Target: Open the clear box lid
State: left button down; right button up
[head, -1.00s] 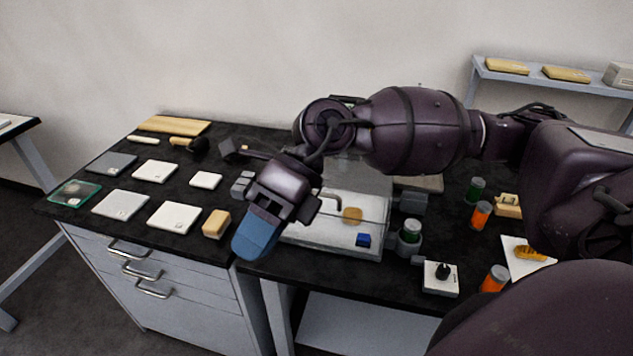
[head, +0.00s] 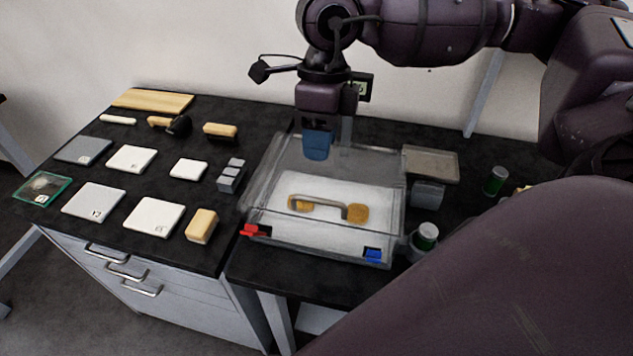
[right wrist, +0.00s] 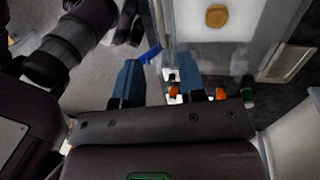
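The clear box (head: 384,246) stands on the black bench. Its see-through lid (head: 375,168) looks down over the box, with a brownish bar handle (head: 330,202) near the front. Two golden pieces (head: 357,214) show by the handle's ends; one round golden piece also shows in the right wrist view (right wrist: 216,16). My right gripper (head: 316,147) points down over the back part of the box, behind the handle and apart from it. In the right wrist view its two blue fingers (right wrist: 159,72) are spread with nothing held.
A red block (head: 252,231) and a blue block (head: 373,255) sit at the box's front corners. Several pale tiles (head: 155,216) lie farther left. My right arm hides the bench's right side.

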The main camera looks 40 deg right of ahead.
send_over(317, 190)
jog(key=s+a, duration=0.3)
jog(key=s, duration=0.1)
notch_tip(317, 190, down, 10)
jog(key=shift+r, duration=0.25)
grip_shut()
